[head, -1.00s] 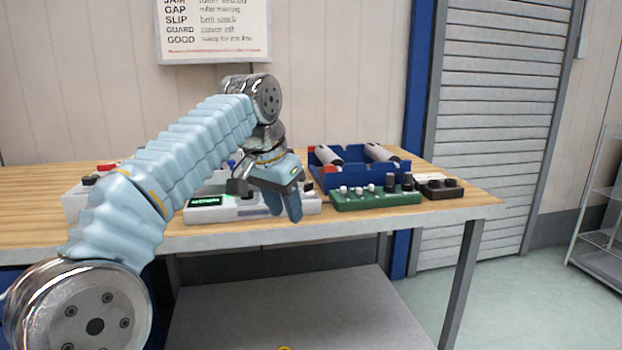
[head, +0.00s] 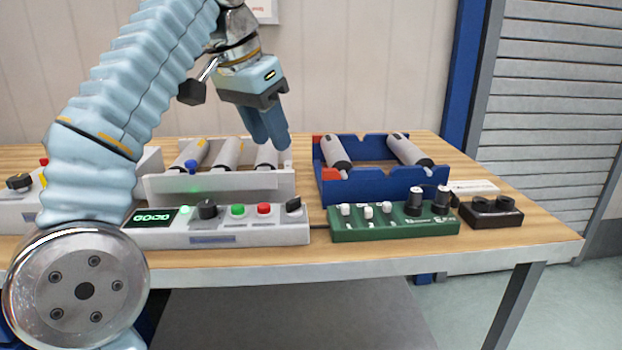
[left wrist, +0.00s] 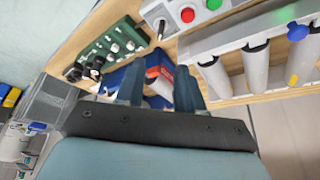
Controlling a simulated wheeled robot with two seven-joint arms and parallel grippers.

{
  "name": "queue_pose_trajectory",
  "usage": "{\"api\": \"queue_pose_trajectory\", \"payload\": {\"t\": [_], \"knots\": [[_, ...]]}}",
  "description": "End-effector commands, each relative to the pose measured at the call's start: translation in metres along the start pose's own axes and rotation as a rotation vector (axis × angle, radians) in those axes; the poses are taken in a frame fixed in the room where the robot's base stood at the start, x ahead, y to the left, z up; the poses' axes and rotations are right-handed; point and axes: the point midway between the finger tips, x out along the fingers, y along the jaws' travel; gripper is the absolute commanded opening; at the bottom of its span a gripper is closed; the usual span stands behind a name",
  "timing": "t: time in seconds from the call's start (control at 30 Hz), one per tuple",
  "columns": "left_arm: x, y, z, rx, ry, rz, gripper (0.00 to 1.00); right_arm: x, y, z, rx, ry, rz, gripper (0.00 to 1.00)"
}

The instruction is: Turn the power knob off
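A white control panel (head: 270,237) at the table's front edge bears a lit green display (head: 151,218), a black knob (head: 207,208), a green and a red button, and a second black knob (head: 293,205) at its right end. I cannot read which knob is marked power. The right-end knob also shows in the left wrist view (left wrist: 160,28), beside the red button. My left gripper (head: 270,135) is raised above and behind the panel, fingers pointing down, touching nothing. In the left wrist view its two fingers (left wrist: 160,88) stand apart with nothing between them. My right gripper is out of view.
Behind the panel is a white roller tray (head: 220,187). To the right are a blue roller tray (head: 385,189), a green panel (head: 385,229) with switches and knobs, and a dark box (head: 490,212). The table's right front corner is bare.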

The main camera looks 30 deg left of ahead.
Motion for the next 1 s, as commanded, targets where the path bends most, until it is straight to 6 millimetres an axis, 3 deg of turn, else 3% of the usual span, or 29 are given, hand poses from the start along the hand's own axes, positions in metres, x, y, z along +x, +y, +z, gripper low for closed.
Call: {"api": "queue_pose_trajectory", "payload": {"t": [0.27, 0.5, 0.63, 0.8, 1.0], "knots": [[0.028, 0.000, 0.001, 0.001, -0.002, 0.002, 0.37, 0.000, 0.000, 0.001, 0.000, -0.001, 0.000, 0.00], [0.092, 0.000, 0.002, 0.000, -0.004, 0.000, 0.37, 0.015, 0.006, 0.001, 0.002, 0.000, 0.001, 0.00], [0.115, 0.000, 0.002, 0.000, -0.003, 0.000, 0.37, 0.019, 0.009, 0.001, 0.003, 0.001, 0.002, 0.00], [0.133, 0.000, 0.000, 0.000, 0.000, 0.000, 0.37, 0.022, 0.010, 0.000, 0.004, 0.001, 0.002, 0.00], [0.138, 0.000, 0.000, 0.000, 0.000, 0.000, 0.37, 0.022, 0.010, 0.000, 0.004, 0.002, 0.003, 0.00]]}}
